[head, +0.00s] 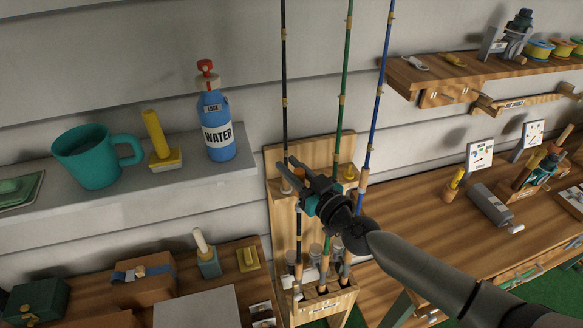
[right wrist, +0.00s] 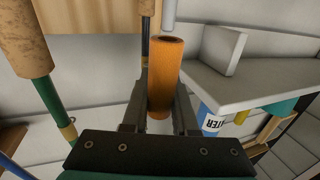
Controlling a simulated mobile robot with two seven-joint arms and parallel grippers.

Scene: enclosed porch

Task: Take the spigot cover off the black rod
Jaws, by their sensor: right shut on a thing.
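The black rod (head: 284,70) stands upright on the left side of the wooden rack (head: 279,225). My right gripper (head: 289,177) reaches in at its middle, and the black rod also shows in the right wrist view (right wrist: 145,25). There the fingers close on an orange tube (right wrist: 165,75), which I take for the spigot cover. The tube is close beside the black rod's line in that view, with a pale grey rod-like piece (right wrist: 169,14) at its far end. The left gripper is not in view.
The green rod (head: 345,60) and blue rod (head: 381,75) stand close to the right. A shelf (head: 205,177) at left holds a teal mug (head: 91,158), a yellow block with a handle (head: 163,148) and a water bottle (head: 216,128). A workbench (head: 420,225) stands at right.

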